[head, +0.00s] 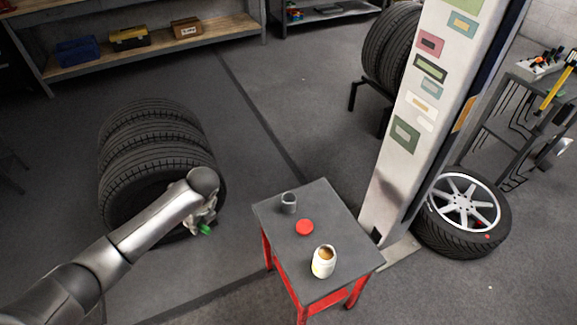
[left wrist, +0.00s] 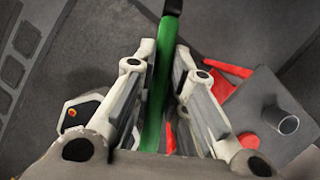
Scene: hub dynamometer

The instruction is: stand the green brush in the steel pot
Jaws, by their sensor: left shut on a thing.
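The steel pot (head: 289,203) stands upright near the back-left corner of a small grey-topped red table (head: 330,218). It also shows at the right of the left wrist view (left wrist: 288,124). My left gripper (head: 207,220) is left of the table, in front of the stacked tyres, clear of the pot. It is shut on the green brush, whose green end (head: 205,229) pokes out below the fingers. In the left wrist view, the long green brush (left wrist: 162,75) runs between the fingers, with a dark end at the top edge. My right gripper is in neither view.
A red lid (head: 305,227) and an open white jar (head: 323,262) share the table with the pot. A patterned pillar (head: 398,165) rises just right of the table. Stacked tyres (head: 150,150) stand at left. The floor between tyres and table is clear.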

